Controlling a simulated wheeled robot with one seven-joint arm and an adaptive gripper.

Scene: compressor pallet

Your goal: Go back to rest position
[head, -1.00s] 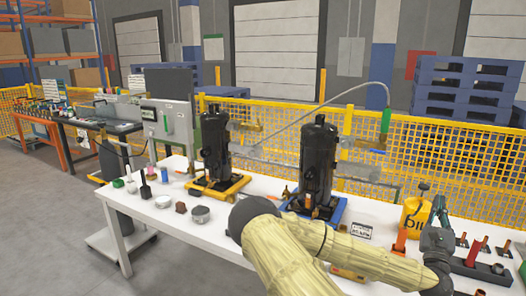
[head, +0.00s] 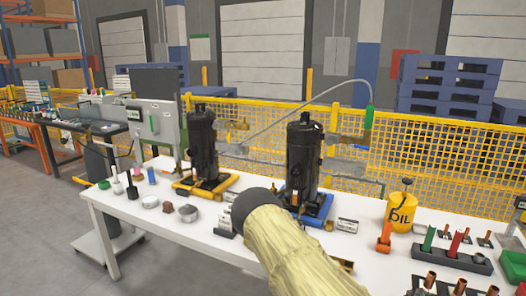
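My arm, in a pale yellow sleeve, rises from the bottom edge of the head view in front of the white table (head: 205,248). A dark rounded joint shows at its upper end. My gripper is not in view, so its fingers cannot be seen. Two black compressors stand upright on the table: one (head: 203,150) on a yellow base (head: 222,184), the other (head: 302,160) on a blue base (head: 320,212). My arm covers part of the table in front of the blue base.
A yellow oil can (head: 401,214) stands right of the arm, near a dark rack (head: 453,257) with coloured handles. Small cups and tools, including a metal bowl (head: 187,213), stand at the left. A yellow mesh fence (head: 440,160) runs behind the table. Grey floor is clear at lower left.

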